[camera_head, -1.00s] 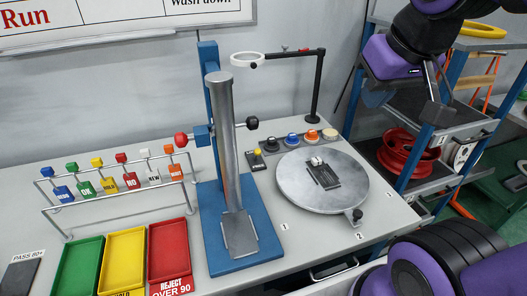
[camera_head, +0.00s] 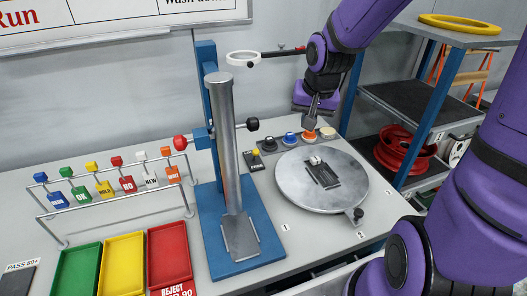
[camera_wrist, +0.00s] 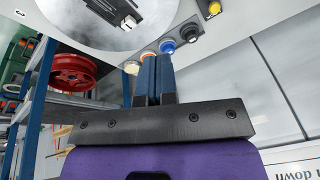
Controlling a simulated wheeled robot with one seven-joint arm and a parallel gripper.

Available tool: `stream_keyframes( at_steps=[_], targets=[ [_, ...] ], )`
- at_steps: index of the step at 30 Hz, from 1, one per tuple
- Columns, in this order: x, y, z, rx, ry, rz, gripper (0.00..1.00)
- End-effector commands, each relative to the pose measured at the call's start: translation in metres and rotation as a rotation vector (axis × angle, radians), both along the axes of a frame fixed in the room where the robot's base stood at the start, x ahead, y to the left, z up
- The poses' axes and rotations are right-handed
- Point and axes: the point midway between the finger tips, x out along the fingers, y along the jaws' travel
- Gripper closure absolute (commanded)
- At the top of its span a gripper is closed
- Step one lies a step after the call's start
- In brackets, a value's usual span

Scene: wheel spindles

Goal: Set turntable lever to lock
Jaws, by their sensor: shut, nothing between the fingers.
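The round grey turntable (camera_head: 295,192) lies on the bench, with a dark fixture (camera_head: 322,175) on top. A small black clamp-like part with a knob (camera_head: 355,214) sits at its front right rim. A small lever with a yellow knob (camera_head: 256,153) stands on a dark base behind left; its knob also shows in the wrist view (camera_wrist: 214,8). I cannot tell which is the lock lever. My gripper (camera_head: 310,123) is shut and empty, pointing down close above the orange button (camera_head: 309,136). In the wrist view its fingertips (camera_wrist: 155,60) overlap that button; contact is unclear.
Blue (camera_head: 290,138), black and cream (camera_head: 328,132) buttons flank the orange one. A steel column on a blue stand (camera_head: 240,255) rises left of the turntable. A shelf with a red wheel rim (camera_head: 400,150) stands right.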

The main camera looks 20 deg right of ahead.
Motion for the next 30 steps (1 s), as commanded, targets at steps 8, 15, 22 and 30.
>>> stream_keyframes(
  at_steps=[8,15,22,30],
  targets=[
    [0.029,0.000,-0.049,0.141,0.022,-0.117,1.00],
    [0.047,0.003,-0.078,0.264,0.026,-0.215,1.00],
    [0.056,0.005,-0.088,0.327,0.021,-0.265,1.00],
    [0.057,0.005,-0.090,0.335,0.020,-0.272,1.00]
  ],
)
